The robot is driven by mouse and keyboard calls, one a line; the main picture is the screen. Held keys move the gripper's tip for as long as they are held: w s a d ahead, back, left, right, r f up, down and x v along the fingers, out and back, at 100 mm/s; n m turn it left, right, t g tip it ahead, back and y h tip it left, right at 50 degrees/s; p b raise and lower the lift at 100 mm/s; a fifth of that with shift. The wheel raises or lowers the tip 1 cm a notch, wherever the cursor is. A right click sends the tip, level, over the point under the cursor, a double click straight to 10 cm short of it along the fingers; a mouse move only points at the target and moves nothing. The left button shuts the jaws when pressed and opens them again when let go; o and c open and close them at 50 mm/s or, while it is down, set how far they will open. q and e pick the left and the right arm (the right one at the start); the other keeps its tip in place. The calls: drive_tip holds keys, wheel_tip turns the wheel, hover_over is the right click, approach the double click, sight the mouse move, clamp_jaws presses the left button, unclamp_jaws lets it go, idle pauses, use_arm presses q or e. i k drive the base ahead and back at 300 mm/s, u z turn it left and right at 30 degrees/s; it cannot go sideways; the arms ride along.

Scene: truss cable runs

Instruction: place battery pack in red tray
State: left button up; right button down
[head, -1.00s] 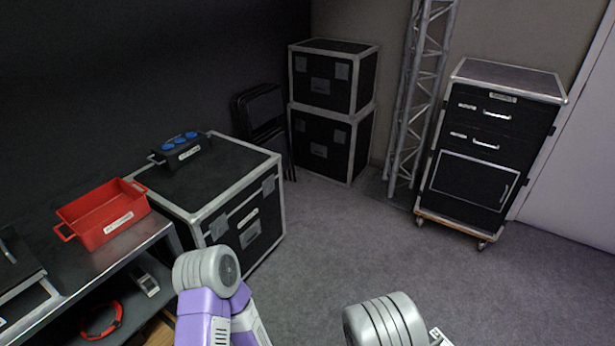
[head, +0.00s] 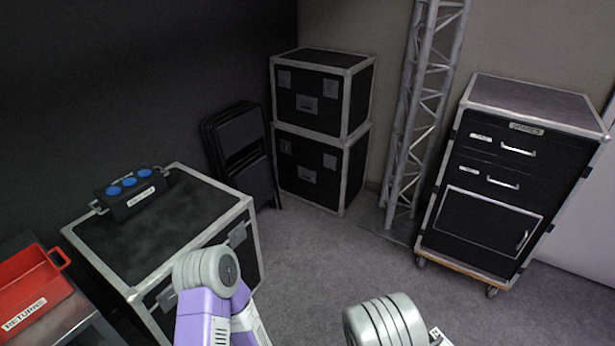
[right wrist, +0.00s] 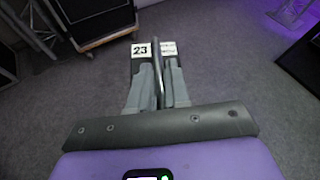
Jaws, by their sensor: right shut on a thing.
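The red tray (head: 52,294), labelled RETURNS, is at the lower left edge of the head view and partly cut off. The part of its inside that shows looks empty. In the right wrist view my right gripper (right wrist: 158,88) is shut on a dark thing with white labels, one reading 23, which I take for the battery pack (right wrist: 141,51). Its body is mostly hidden by the fingers. It is held above the grey floor, away from the tray. My left gripper is out of view; only my arm links show in the head view.
A black flight case (head: 150,245) stands right of the tray, with a blue-socketed black box (head: 131,196) on it. Folded chairs (head: 238,150), stacked cases (head: 322,130), a truss (head: 415,120) and a SPARES drawer cabinet (head: 510,180) stand behind. The middle floor (head: 330,260) is clear.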

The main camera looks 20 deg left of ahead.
sight(13, 294)
drive_tip(key=i, duration=0.75)
drive_tip(key=u, duration=2.45)
